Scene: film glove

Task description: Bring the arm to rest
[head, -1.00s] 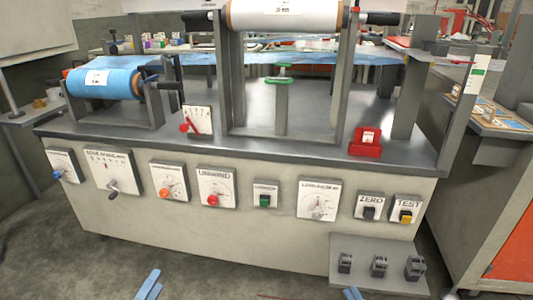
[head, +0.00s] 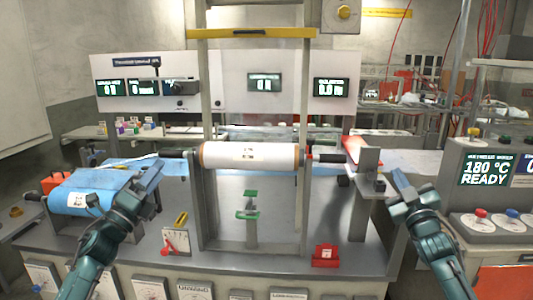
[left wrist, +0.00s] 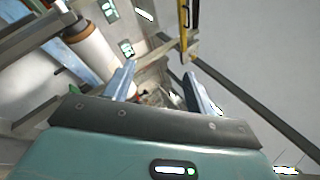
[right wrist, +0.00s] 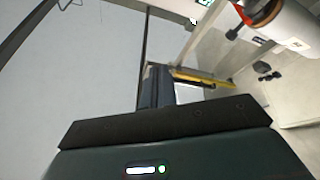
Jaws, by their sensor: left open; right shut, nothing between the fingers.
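My left gripper (head: 150,170) is raised in front of the machine, near the blue film roll (head: 78,200) in the picture. In the left wrist view its two fingers (left wrist: 160,85) stand wide apart with nothing between them. My right gripper (head: 402,187) is raised at the right, in front of the machine's right post. In the right wrist view its fingers (right wrist: 155,88) are together and hold nothing. Whether either gripper touches the machine cannot be told from the head view.
A white roll (head: 250,156) hangs in the middle frame under a yellow crossbar (head: 252,33). A red block (head: 325,256) and a green-topped stand (head: 248,205) are on the bench. A console reading 180 °C READY (head: 486,171) stands at the right.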

